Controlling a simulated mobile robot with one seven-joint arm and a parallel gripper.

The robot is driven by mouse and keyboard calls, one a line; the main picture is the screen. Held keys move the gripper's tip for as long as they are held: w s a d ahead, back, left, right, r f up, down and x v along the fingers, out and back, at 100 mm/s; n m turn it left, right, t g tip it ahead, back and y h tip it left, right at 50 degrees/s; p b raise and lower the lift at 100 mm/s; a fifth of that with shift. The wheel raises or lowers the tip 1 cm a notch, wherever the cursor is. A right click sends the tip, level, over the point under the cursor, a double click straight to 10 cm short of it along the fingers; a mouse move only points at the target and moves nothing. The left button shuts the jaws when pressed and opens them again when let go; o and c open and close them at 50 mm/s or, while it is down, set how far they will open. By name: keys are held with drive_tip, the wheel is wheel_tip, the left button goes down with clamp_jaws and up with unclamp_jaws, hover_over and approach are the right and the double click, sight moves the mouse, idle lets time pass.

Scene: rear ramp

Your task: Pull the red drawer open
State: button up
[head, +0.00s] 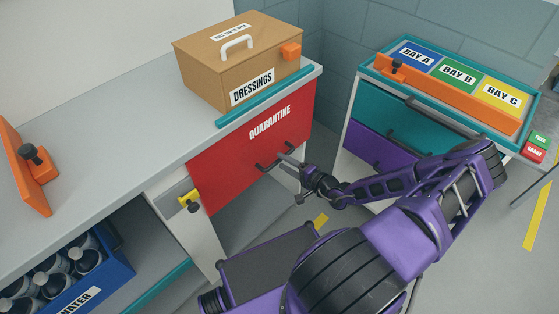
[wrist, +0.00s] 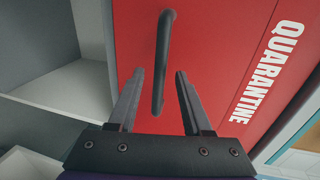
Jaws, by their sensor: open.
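The red drawer (head: 240,145), lettered QUARANTINE, sits flush in the front of the grey counter in the head view. Its dark bar handle (head: 268,162) is low on its front. My gripper (head: 289,164) is at the right end of the handle in the head view. In the wrist view the red drawer front (wrist: 225,50) fills the middle, and the dark handle (wrist: 162,65) runs upright there. My gripper's open fingers (wrist: 158,90) stand one on each side of the handle's near end, apart from it. Whether the fingertips reach past the bar is unclear.
A DRESSINGS box (head: 235,65) and a teal strip (head: 265,97) are on the counter above. A yellow latch (head: 189,200) is at the drawer's lower left. A second cabinet (head: 385,140) with teal and purple drawers stands right. Floor shows between the cabinets.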

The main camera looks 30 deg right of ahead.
drive_tip(key=shift+x, duration=1.4)
clamp_jaws()
idle(0.4)
